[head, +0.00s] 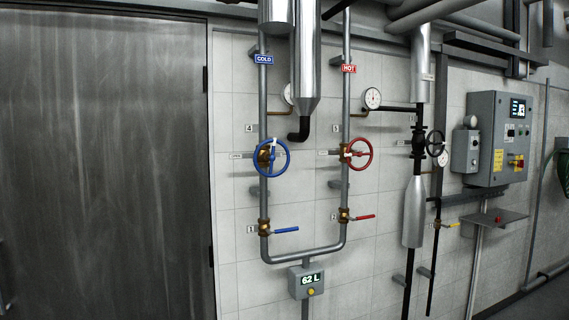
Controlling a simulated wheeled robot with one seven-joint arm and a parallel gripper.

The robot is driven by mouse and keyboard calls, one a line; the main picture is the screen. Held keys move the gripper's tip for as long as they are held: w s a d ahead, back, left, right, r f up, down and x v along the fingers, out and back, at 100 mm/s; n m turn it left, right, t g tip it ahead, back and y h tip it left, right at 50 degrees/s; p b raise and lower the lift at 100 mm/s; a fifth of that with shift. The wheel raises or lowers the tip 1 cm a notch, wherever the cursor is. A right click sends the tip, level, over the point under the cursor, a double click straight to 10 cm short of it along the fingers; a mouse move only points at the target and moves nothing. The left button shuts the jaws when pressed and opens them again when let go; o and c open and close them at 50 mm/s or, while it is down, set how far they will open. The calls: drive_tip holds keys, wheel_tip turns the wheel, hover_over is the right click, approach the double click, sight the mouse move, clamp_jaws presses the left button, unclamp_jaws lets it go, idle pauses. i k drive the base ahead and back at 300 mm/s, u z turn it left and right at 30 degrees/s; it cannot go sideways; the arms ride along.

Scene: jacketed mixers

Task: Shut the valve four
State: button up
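Valve four is the blue handwheel (287,158) on a brass body, on the cold pipe under the blue COLD sign (264,59). A plate with the number 4 (249,128) is on the wall at its upper left. A pale mark shows near the top of the wheel. A small label (240,155) is to its left, too small to read. Whether the valve is open or shut cannot be told. My gripper is not in view.
Blue (287,230) and red (365,217) levers are below. A black handwheel (435,143) and control cabinet (499,138) stand further right. A dark door (100,160) fills the left.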

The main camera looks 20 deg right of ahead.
sight(275, 140)
drive_tip(key=z, duration=0.95)
drive_tip(key=i, duration=0.8)
drive_tip(key=u, duration=0.8)
drive_tip(key=i, duration=0.55)
drive_tip(key=u, duration=0.65)
